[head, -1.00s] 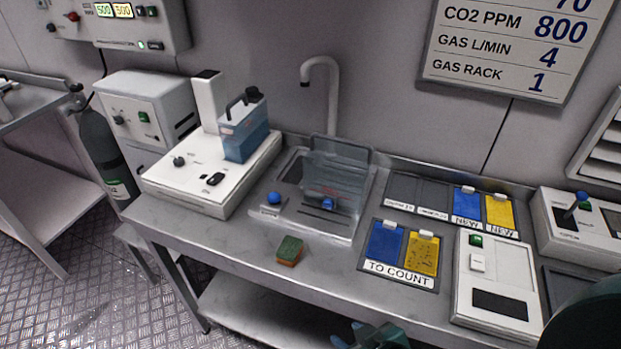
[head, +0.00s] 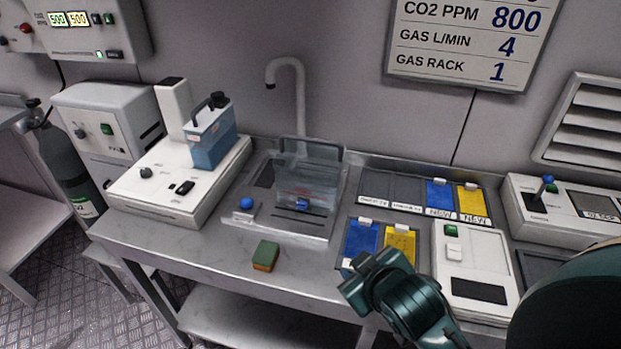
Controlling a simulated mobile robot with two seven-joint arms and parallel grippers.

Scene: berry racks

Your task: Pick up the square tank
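A squarish tank (head: 212,138) with clear walls, blue liquid and a dark handle and cap on top stands upright on a white machine (head: 150,205) at the left of the bench. A clear box-shaped container (head: 308,180) sits in the sink unit under the tap; I cannot tell whether it is a separate tank or part of the unit. My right gripper (head: 352,278), dark green, is over the front of the bench, well to the right of the blue tank and apart from it. Its finger opening is not clear from this angle. My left gripper is not in view.
A green and orange sponge (head: 265,256) lies at the bench's front edge. A tap (head: 301,100) rises behind the sink. Blue and yellow cards (head: 361,239) and a white device (head: 472,272) are at the right. A gas cylinder (head: 68,170) stands left of the bench.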

